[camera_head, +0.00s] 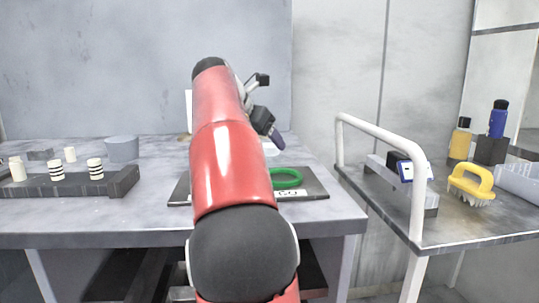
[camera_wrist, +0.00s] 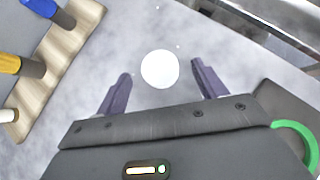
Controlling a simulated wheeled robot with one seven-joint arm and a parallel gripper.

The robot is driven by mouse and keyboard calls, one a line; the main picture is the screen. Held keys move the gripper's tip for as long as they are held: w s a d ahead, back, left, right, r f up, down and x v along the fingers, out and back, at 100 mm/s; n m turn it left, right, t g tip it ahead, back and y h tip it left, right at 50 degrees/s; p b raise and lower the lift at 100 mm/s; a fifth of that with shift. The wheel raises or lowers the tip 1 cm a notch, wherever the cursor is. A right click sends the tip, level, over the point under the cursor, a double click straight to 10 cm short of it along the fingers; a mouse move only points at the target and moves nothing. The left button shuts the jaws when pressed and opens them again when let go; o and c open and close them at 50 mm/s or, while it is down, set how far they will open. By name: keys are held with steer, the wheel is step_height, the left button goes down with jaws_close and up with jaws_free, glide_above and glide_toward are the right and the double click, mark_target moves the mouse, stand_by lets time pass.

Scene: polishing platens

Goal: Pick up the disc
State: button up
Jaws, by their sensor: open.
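A white round disc (camera_wrist: 160,69) lies on the grey table (camera_wrist: 225,30) in the wrist view. It shows between the two purple fingers of my gripper (camera_wrist: 162,72), with clear gaps on both sides. My gripper is open and empty; how high it is above the disc I cannot tell. In the head view my gripper (camera_head: 273,137) is over the back right part of the table, partly hidden by my red arm. A pale patch, likely the disc (camera_head: 270,149), shows just beside the fingers there.
A green ring (camera_head: 286,178) lies on a dark plate (camera_head: 318,187) in front of my gripper. A wooden rack (camera_wrist: 58,62) with coloured handles is at the left of the wrist view. A grey tray (camera_head: 122,183) with striped pieces stands left; a white-railed cart (camera_head: 465,228) stands right.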

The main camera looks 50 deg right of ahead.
steer(key=shift+x, duration=1.05)
steer(key=c, duration=1.1)
